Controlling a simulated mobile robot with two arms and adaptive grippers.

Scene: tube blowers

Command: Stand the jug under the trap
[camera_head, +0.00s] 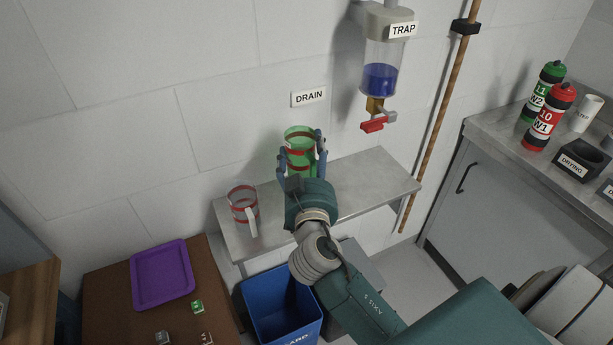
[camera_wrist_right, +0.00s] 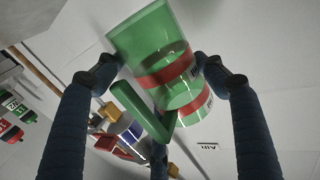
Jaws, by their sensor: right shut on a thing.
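A see-through green jug (camera_head: 299,140) with red bands is in my right gripper (camera_head: 303,158), above or on the back of the wall shelf (camera_head: 365,180). Its base is hidden by the gripper, so contact with the shelf cannot be told. In the right wrist view the jug (camera_wrist_right: 150,45) sits between the fingers (camera_wrist_right: 157,76), its handle toward the camera. The trap (camera_head: 381,62), a clear cylinder with blue liquid, hangs on the wall to the right and higher. Its brass outlet (camera_head: 375,105) has a red tap handle (camera_head: 374,125). My left gripper is out of view.
A clear jug (camera_head: 243,207) with red bands stands at the shelf's left end. A DRAIN sign (camera_head: 309,97) is on the wall behind the green jug. A blue bin (camera_head: 281,308) stands below. Shelf space under the trap looks clear. A copper pipe (camera_head: 437,110) runs beside the trap.

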